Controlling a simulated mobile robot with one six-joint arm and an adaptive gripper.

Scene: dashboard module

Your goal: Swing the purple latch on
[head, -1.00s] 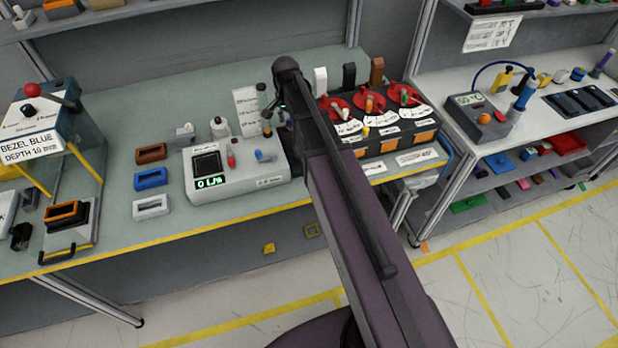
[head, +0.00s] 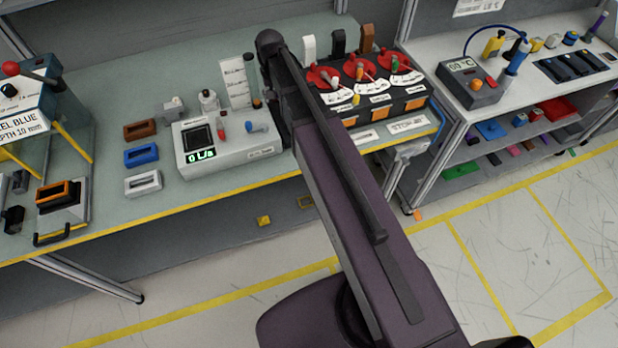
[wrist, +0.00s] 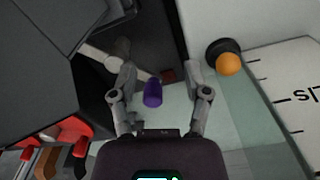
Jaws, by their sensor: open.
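The purple latch piece (wrist: 152,93) is a short rounded purple cylinder in the wrist view. It stands between the two fingers of my gripper (wrist: 160,68), nearer the left finger. The fingers are apart, with a visible gap on the purple piece's right side; whether the left finger touches it I cannot tell. A pale grey lever-like part (wrist: 98,58) lies up and left of it; how they join is hidden. In the head view my arm covers the gripper, and I cannot make out the latch there.
An orange ball on a black knob (wrist: 228,64) and a white scale card (wrist: 298,95) are to the right. Red dials (wrist: 75,130) are at lower left. In the head view, a grey meter (head: 225,140) and a box with red dials (head: 358,72) flank my arm on the bench.

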